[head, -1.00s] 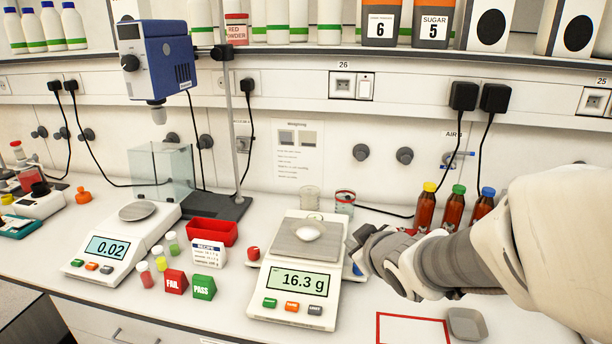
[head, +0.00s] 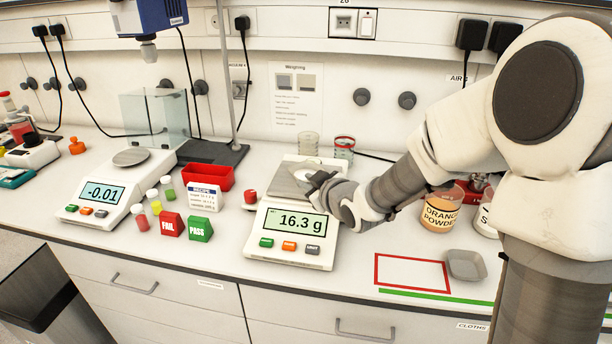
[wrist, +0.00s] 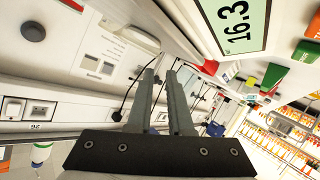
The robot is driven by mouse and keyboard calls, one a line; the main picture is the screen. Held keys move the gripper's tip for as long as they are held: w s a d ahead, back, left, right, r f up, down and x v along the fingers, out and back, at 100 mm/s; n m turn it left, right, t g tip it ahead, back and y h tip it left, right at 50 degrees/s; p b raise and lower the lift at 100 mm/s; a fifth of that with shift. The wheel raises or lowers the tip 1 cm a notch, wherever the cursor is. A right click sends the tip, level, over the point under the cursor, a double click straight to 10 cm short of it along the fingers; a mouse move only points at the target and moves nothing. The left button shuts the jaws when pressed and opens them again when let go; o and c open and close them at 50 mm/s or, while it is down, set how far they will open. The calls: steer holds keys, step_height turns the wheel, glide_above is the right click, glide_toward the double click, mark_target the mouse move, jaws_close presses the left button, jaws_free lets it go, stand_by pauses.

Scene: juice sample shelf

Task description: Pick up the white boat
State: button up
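The white boat (head: 304,174) sits on the pan of the right-hand scale, which reads 16.3 g (head: 295,222). It also shows in the wrist view as a pale rounded shape (wrist: 130,36), apart from my fingertips. My gripper (head: 320,181) is at the right side of the boat, low over the pan, and hides part of it in the head view. In the wrist view my gripper (wrist: 163,74) has its two fingers apart with nothing visible between them. Whether a finger touches the boat cannot be told.
Two glass beakers (head: 308,144) stand behind the scale.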

mark_target(296, 177)
steer(key=shift+x, duration=3.65)
steer(key=shift+d+f, duration=0.1)
steer(key=shift+d, duration=0.05)
jaws_close()
